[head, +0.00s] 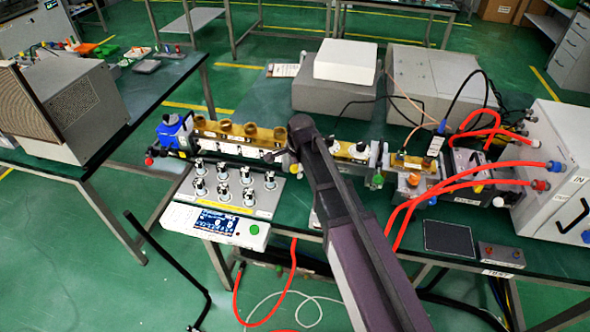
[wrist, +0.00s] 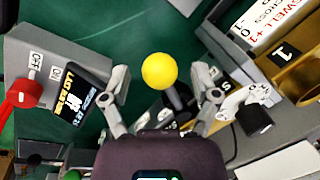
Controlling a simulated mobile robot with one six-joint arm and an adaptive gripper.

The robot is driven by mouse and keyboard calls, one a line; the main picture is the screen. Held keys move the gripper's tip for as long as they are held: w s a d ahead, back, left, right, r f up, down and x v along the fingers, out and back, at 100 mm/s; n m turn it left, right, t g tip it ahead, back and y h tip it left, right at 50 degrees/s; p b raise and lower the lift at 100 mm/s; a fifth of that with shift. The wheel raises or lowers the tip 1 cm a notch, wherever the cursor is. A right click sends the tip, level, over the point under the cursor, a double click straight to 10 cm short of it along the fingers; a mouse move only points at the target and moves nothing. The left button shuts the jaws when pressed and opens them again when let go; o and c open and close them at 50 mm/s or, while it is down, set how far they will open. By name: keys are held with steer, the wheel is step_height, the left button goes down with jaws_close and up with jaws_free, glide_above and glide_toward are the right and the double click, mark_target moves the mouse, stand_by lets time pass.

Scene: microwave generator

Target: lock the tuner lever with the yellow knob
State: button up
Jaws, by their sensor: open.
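The yellow knob (wrist: 159,71) is a round ball on a short dark lever (wrist: 176,98) in the wrist view. My gripper (wrist: 164,78) is open, with one finger to the left and one to the right of the knob. Gaps show between the knob and both fingers, so neither touches it. In the head view my gripper (head: 280,157) is over the row of brass-coloured parts behind the panel of knobs. The foot of the lever is partly hidden by my gripper's body.
A red lever (wrist: 22,93) on a grey box with OFF and ON labels is at the left of the wrist view. A white dial with a black knob (wrist: 256,121) is close to the right finger. In the head view, a panel of several knobs (head: 236,190) stands in front.

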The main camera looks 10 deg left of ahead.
steer(key=shift+c, duration=0.3)
jaws_close()
steer(key=shift+s+a, duration=0.15)
